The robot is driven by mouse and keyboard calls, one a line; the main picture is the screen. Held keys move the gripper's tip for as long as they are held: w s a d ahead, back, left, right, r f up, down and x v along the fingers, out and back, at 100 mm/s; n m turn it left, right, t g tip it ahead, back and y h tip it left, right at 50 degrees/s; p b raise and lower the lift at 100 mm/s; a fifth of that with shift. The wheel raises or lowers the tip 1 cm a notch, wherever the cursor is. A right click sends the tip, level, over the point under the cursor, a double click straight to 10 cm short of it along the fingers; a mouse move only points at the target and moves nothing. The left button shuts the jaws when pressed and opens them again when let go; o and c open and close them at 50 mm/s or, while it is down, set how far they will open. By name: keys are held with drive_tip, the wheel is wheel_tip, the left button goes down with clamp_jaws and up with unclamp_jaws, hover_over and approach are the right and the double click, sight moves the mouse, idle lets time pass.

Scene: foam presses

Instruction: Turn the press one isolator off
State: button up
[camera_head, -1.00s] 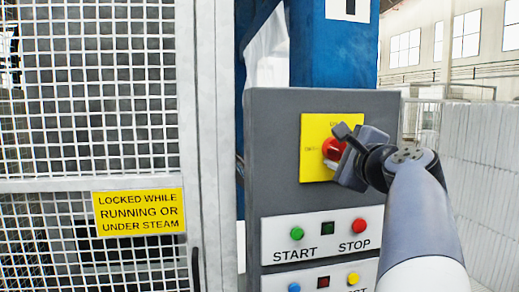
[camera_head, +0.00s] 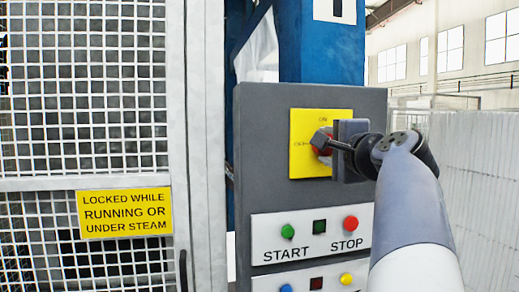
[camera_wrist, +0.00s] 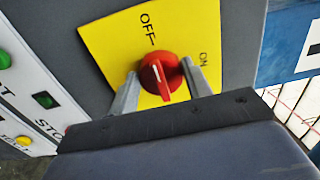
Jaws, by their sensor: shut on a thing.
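The press one isolator is a red rotary knob (camera_wrist: 161,82) on a yellow plate (camera_wrist: 108,40) marked OFF and ON. In the wrist view the white mark on the knob points toward OFF. In the head view the plate (camera_head: 301,166) is on a grey control box, with ON at the top and OFF at the left. My gripper (camera_wrist: 159,70) has one finger on each side of the knob and is shut on it. In the head view my gripper (camera_head: 322,142) partly hides the knob.
The grey control box (camera_head: 262,130) carries START and STOP buttons (camera_head: 310,232) below the isolator. A mesh guard door (camera_head: 90,100) with a yellow warning sign (camera_head: 124,212) stands at left. A blue column (camera_head: 320,55) rises behind the box. White stacked blocks (camera_head: 470,190) are at right.

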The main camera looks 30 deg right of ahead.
drive_tip(key=o, duration=1)
drive_tip(key=shift+s, duration=0.1)
drive_tip(key=shift+b+v, duration=1.6)
drive_tip(key=shift+v, duration=3.7)
drive_tip(key=p+x, duration=0.3)
drive_tip(key=x, duration=0.8)
drive_tip(key=shift+s, duration=0.1)
